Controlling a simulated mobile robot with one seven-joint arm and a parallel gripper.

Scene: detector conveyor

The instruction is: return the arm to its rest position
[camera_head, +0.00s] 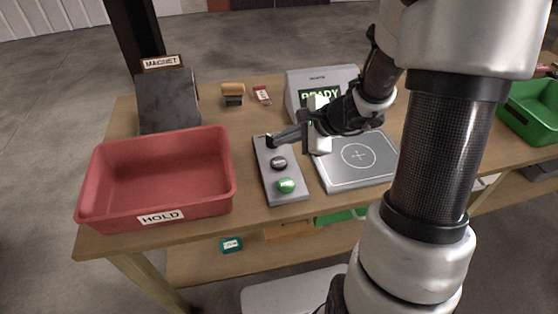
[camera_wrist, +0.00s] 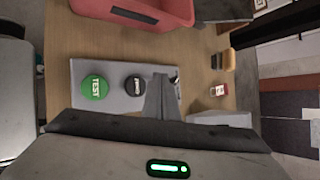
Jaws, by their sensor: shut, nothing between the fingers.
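My gripper (camera_head: 273,141) is shut and empty. In the head view its fingertips are over the far end of the grey button panel (camera_head: 291,196). In the wrist view the closed fingers (camera_wrist: 161,90) reach over the same panel (camera_wrist: 115,72), beside the black button (camera_wrist: 135,83). I cannot tell whether the fingertips touch the panel. The green TEST button (camera_head: 286,185) is nearer the table's front edge, and it also shows in the wrist view (camera_wrist: 94,87). My arm spans the right side of the head view and hides part of the table.
A red HOLD bin (camera_head: 160,217) stands at the table's left. Behind it are a dark MAGNET block (camera_head: 168,100), a brush (camera_head: 233,93) and a red tag (camera_head: 262,94). A READY scale-like device (camera_head: 357,160) is right of the panel. A green bin (camera_head: 530,112) is far right.

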